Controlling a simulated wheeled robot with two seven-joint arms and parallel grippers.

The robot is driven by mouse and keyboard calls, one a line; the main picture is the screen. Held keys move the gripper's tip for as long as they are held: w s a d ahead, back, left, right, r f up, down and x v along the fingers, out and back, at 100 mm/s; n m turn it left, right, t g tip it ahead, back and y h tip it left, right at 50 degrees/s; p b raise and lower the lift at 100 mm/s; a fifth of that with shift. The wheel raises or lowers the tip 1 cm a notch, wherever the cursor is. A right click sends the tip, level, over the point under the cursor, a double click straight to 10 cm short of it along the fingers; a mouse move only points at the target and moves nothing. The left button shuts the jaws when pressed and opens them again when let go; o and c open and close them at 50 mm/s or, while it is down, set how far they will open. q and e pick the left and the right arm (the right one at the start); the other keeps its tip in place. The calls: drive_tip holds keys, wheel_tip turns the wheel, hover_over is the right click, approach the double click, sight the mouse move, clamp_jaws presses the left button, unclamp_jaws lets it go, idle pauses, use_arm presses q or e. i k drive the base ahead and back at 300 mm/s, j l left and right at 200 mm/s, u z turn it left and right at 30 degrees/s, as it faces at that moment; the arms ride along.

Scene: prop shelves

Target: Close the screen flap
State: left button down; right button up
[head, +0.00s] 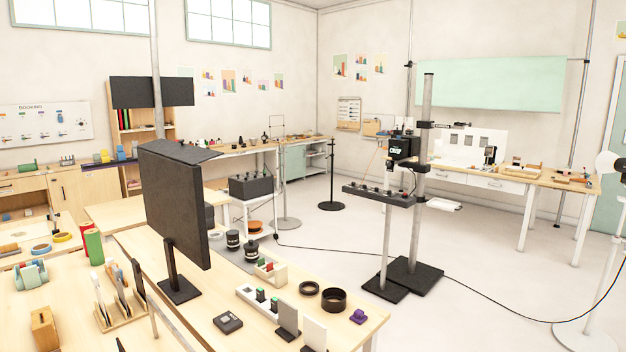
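A large dark screen (178,208) stands upright on a black stand on the near wooden table, left of centre. A dark flap (182,150) runs along its top edge. The flap sticks out from the top towards the right, roughly level, and does not lie against the screen's face. The screen's other side is turned away from me. Neither of my grippers shows in the head view.
The near wooden table (208,316) holds a wooden rack (122,310), a small dark box (228,322), a white power strip (260,305), black rings (333,299) and black lens-like cylinders (251,250). Open floor (470,290) lies to the right, crossed by a cable.

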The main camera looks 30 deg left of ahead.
sight(190, 155)
drive_tip(key=i+l+z, duration=0.15)
drive_tip(key=i+z, duration=0.15)
drive_tip(key=i, duration=0.9)
drive_tip(key=i+j+z, duration=0.25)
drive_tip(key=i, duration=0.95)
drive_tip(key=i+u, duration=0.25)
drive_tip(key=i, duration=0.3)
drive_tip(key=i+l+u, duration=0.3)
drive_tip(key=i, duration=0.2)
drive_tip(key=i+l+u, duration=0.25)
drive_tip(key=i, duration=0.3)
drive_tip(key=i+j+u, duration=0.25)
drive_tip(key=u, duration=0.2)
drive_tip(key=i+j+u, duration=0.2)
drive_tip(key=i+u, duration=0.25)
drive_tip(key=i+j+u, duration=0.1)
drive_tip(key=u, duration=0.4)
drive_tip(key=i+l+u, duration=0.1)
drive_tip(key=i+u, duration=0.35)
drive_tip(key=i+l+u, duration=0.2)
drive_tip(key=u, duration=0.25)
drive_tip(key=i, duration=0.1)
